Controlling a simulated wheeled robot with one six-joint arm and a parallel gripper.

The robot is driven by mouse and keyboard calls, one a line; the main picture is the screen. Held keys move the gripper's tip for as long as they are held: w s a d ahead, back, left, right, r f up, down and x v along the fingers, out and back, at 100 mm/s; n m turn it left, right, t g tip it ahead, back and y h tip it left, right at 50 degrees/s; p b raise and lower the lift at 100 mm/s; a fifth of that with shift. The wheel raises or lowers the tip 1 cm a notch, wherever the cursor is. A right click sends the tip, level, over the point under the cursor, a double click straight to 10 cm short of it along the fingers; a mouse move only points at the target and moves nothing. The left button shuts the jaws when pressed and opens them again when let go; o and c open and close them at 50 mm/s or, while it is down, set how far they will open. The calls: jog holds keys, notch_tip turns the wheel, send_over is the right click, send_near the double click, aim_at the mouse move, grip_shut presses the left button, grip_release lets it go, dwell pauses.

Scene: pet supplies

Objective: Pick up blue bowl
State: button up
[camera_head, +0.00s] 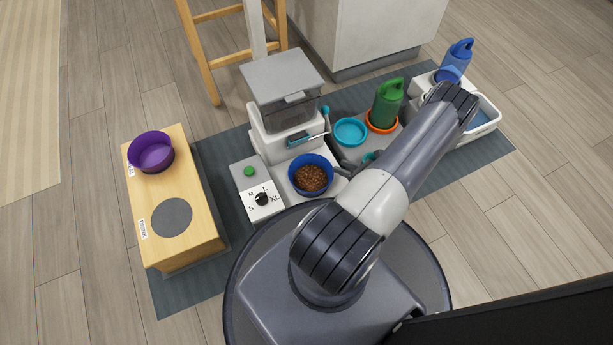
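The blue bowl (296,183) is filled with brown kibble and sits upright on the light platform in front of the grey-and-white food dispenser (283,85). My arm reaches up and to the right from my base and bends at the upper right. Grey parts that look like my gripper (347,164) show just right of the bowl, partly hidden behind my arm. They appear apart from the bowl, and I cannot make out whether the fingers are open or shut.
A wooden stand (205,217) with a purple bowl (151,152) is at left. A control panel (262,198) is left of the blue bowl. A light-blue bowl (350,132), green bottle (387,103), blue bottle (457,58) and white basin (488,122) are at right. A stool stands behind.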

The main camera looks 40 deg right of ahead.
aim_at(326, 161)
jog(key=b+x, duration=0.2)
jog(key=x, duration=0.5)
jog(key=shift+s, duration=0.1)
jog(key=shift+w+a+f, duration=0.15)
jog(key=shift+w+f, duration=0.05)
jog(key=shift+w, duration=0.4)
jog(key=shift+c, duration=0.2)
grip_shut()
